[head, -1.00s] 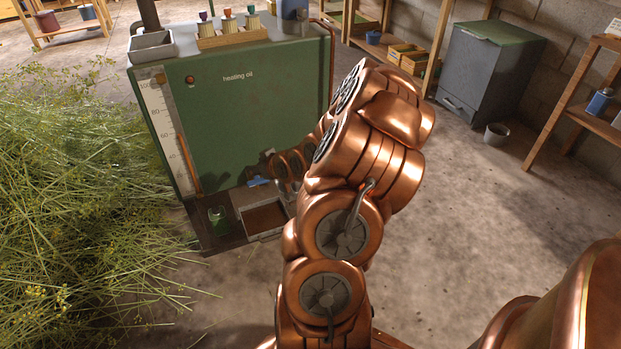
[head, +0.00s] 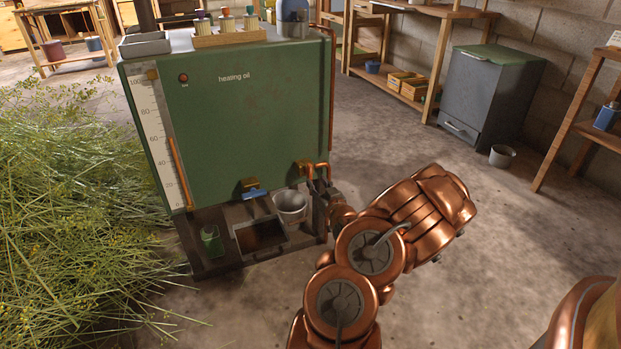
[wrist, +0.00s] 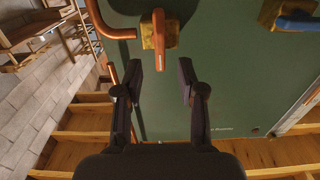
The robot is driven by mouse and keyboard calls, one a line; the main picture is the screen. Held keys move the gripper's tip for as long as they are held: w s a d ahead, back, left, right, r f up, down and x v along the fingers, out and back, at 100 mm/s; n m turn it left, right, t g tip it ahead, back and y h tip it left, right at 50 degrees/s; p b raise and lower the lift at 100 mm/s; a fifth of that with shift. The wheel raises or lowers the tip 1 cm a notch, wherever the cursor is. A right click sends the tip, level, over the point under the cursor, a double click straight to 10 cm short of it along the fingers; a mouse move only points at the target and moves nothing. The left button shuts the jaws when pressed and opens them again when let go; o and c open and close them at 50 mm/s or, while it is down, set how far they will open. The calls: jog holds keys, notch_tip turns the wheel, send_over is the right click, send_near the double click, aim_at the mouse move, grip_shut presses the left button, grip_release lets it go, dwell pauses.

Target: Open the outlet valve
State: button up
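The green tank (head: 240,115) marked "heating oil" has two valves low on its front. One has a brass body (head: 249,183) and a blue handle (head: 256,194). The other, at the lower right, has an orange-red handle (head: 304,168) partly crowded by my gripper (head: 318,187). In the wrist view this orange-red handle (wrist: 159,38) sits on a brass block (wrist: 147,36), just beyond my open fingertips (wrist: 160,76) and roughly in line with the gap. The fingers look empty and apart from it. The blue handle (wrist: 300,23) shows at the wrist view's upper right. I cannot tell which valve is the outlet.
Cut herbs (head: 70,220) heap at left.

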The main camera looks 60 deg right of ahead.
aim_at(311, 174)
jog(key=b+x, duration=0.1)
jog(key=x, duration=0.3)
jog(key=shift+w+f, duration=0.15)
jog(key=shift+b+x, duration=0.45)
jog(key=shift+x, duration=0.3)
grip_shut()
